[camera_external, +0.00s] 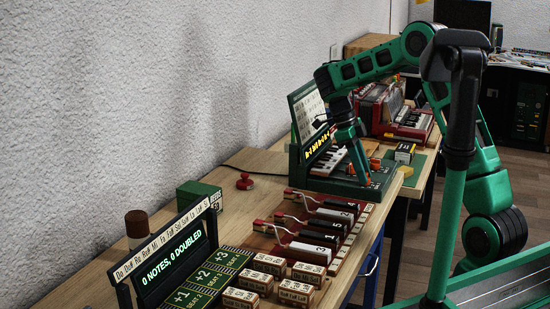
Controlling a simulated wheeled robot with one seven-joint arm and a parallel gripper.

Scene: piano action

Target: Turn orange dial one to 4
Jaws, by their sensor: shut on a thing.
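A green console (322,184) stands on the wooden table, with a raised panel at its back showing a yellow lit display (318,146) and a white sheet. Small orange dials sit on its deck; one orange dial (375,163) shows just right of my fingers. My gripper (362,180) reaches down from above to the console's deck and is shut at its front part. The dial between the fingertips is mostly hidden by them. Dial numbers and pointer positions are too small to read.
A red knob (245,181) lies near the wall. A red accordion-like instrument (408,124) stands behind the console.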

